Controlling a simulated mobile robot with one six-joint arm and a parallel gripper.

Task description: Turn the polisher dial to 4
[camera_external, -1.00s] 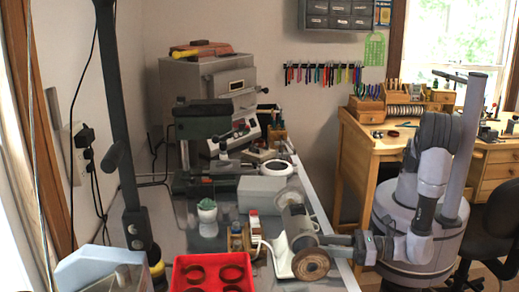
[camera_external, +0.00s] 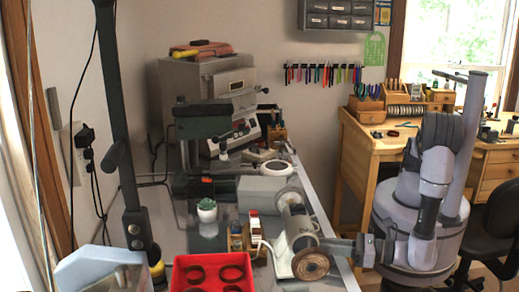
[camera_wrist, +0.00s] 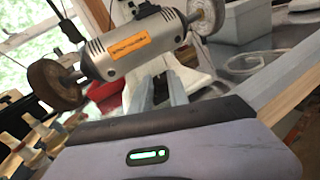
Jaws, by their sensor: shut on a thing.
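The polisher (camera_external: 298,226) stands at the right edge of the bench, a grey motor with a brown wheel at its near end and a pale wheel at its far end. In the wrist view its motor (camera_wrist: 138,44) has an orange label and sits above a pale base. My gripper (camera_external: 328,245) reaches in from the right, low against the base's bench-edge side. In the wrist view my gripper's two fingers (camera_wrist: 160,88) are close together at the base, just under the motor. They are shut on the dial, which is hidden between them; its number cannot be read.
A red tray (camera_external: 213,259) with round holes lies at the left front. A dark post (camera_external: 122,130) rises at the left.

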